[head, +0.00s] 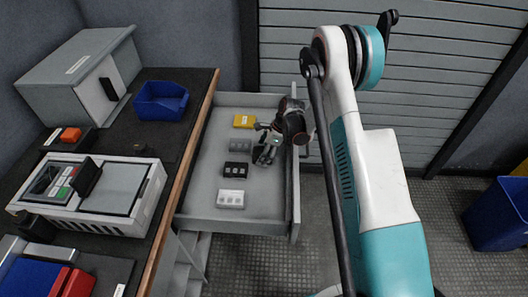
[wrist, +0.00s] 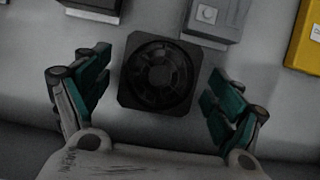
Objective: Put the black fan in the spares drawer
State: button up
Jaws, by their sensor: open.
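The black fan (wrist: 158,74) is square with a round bladed middle. In the wrist view it lies flat between the two spread fingers of my gripper (wrist: 158,95), with a gap on either side. The background around it is the pale floor of the drawer. In the head view the open spares drawer (head: 200,190) extends from the bench, and my gripper (head: 267,147) is low inside it, towards its right side. My gripper hides most of the fan there. My gripper is open.
The drawer also holds a yellow box (head: 244,121), a grey block (head: 239,145), a black block (head: 236,170) and a white block (head: 230,199). On the bench are a blue bin (head: 161,101) and a grey device (head: 122,188). Another blue bin (head: 497,216) stands on the floor.

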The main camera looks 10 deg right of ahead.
jog(key=p+v, duration=0.4)
jog(key=v, duration=0.8)
jog(key=s+a+r+n+t+h, duration=0.1)
jog(key=s+r+n, duration=0.45)
jog(key=r, duration=0.65)
jog(key=s+a+r+n+t+h, duration=0.1)
jog(key=s+r+n, duration=0.4)
jog(key=r, duration=0.7)
jog(key=s+r+n+t+h, duration=0.1)
jog(key=s+n, duration=0.4)
jog(key=s, duration=0.6)
jog(key=s+r+n+t+h, duration=0.1)
jog(key=s+r+n, duration=0.4)
jog(key=s, duration=0.6)
jog(key=shift+s+a+n+t, duration=0.2)
jog(key=shift+a+n+t, duration=0.35)
jog(key=shift+t, duration=0.35)
jog(key=shift+d, duration=0.1)
